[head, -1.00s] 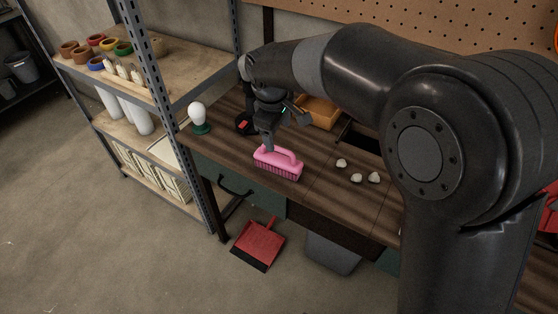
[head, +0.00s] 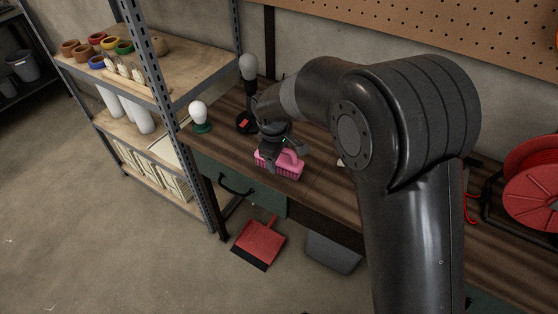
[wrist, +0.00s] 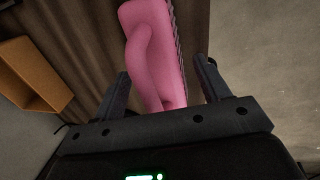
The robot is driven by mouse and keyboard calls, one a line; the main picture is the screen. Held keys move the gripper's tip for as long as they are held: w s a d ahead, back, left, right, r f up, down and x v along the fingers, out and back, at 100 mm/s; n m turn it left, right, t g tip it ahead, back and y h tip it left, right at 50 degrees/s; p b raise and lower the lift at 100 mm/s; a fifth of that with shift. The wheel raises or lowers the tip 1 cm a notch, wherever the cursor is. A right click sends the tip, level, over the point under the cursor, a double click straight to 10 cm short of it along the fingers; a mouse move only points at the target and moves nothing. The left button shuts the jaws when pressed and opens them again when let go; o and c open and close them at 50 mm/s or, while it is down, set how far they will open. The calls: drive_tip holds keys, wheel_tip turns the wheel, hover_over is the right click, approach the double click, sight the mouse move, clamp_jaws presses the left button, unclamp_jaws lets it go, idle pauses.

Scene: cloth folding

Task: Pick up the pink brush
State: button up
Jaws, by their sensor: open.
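The pink brush (head: 281,168) lies on the dark wooden workbench (head: 238,160), close to its front edge, with its handle upward. In the wrist view the brush (wrist: 153,50) runs from the top edge down between my two fingers, its bristles along the right side. My gripper (head: 284,154) is over the brush in the head view and hides part of it. In the wrist view my gripper (wrist: 163,82) is open, with one finger on each side of the brush. Gaps show between the fingers and the brush.
An orange bin (wrist: 35,73) shows in the wrist view. A metal shelf (head: 185,95) is at left. A red dustpan (head: 259,242) lies on the floor.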

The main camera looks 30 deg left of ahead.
drive_tip(key=shift+c, duration=0.3)
drive_tip(key=c, duration=1.1)
drive_tip(key=shift+r, duration=0.45)
drive_tip(key=r, duration=0.3)
drive_tip(key=shift+w+d+r, duration=0.2)
drive_tip(key=shift+d+r, duration=0.15)
drive_tip(key=w+d+r, duration=0.1)
drive_tip(key=d+r, duration=0.1)
drive_tip(key=d, duration=0.1)
drive_tip(key=w+d+r, duration=0.1)
drive_tip(key=d+r, duration=0.1)
drive_tip(key=d, duration=0.2)
drive_tip(key=d+r, duration=0.2)
drive_tip(key=d, duration=0.1)
drive_tip(key=shift+w+d+r, duration=0.2)
drive_tip(key=shift+w+d, duration=0.05)
drive_tip(key=shift+w, duration=0.15)
